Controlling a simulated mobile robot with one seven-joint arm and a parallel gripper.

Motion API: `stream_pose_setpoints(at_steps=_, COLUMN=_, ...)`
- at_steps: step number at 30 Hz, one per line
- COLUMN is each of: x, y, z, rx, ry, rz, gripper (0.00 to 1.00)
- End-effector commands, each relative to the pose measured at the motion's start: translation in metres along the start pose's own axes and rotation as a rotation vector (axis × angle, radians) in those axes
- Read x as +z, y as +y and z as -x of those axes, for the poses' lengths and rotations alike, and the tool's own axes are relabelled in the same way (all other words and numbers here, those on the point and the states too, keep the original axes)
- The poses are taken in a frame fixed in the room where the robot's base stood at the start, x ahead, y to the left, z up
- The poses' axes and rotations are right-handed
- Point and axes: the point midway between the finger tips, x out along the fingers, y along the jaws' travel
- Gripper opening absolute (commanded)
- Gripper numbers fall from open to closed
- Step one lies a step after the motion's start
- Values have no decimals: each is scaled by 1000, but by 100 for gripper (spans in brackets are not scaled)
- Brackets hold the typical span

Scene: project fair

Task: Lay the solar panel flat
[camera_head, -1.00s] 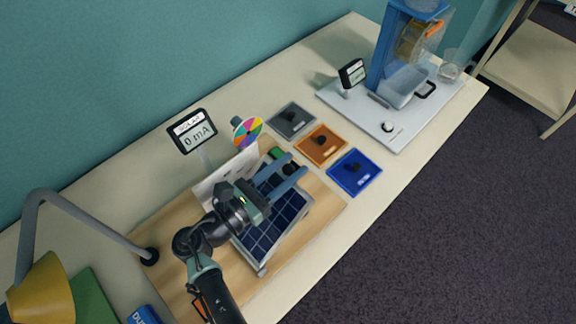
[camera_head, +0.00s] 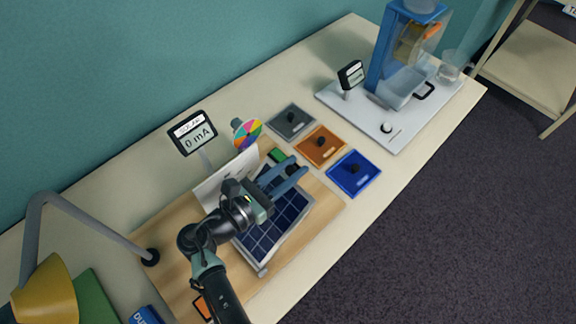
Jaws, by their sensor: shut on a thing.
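The solar panel (camera_head: 270,236), dark blue cells in a pale frame, is on a wooden board (camera_head: 325,207) on the table. I cannot tell its exact tilt from this view. My gripper (camera_head: 297,170) reaches over the panel from the left, its two blue-grey fingers close together at the panel's far right end. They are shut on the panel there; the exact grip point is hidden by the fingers. A meter (camera_head: 193,133) behind reads "SOLAR 0 mA".
A white card (camera_head: 224,180) and a multicoloured wheel (camera_head: 247,133) stand behind the panel. Grey (camera_head: 291,121), orange (camera_head: 321,146) and blue (camera_head: 354,173) knobbed tiles lie to the right. A yellow lamp (camera_head: 45,290) is at left. The table's front edge is close.

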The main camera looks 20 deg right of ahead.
Motion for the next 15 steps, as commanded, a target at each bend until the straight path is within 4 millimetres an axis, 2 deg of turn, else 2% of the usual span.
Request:
stream_pose_setpoints(at_steps=5, x=-14, y=-1, z=-17, rx=-3, ry=111, rz=2, gripper=0)
stream_pose_setpoints(at_steps=15, x=-66, y=-1, z=-49, rx=-3, ry=382, rz=1, gripper=0)
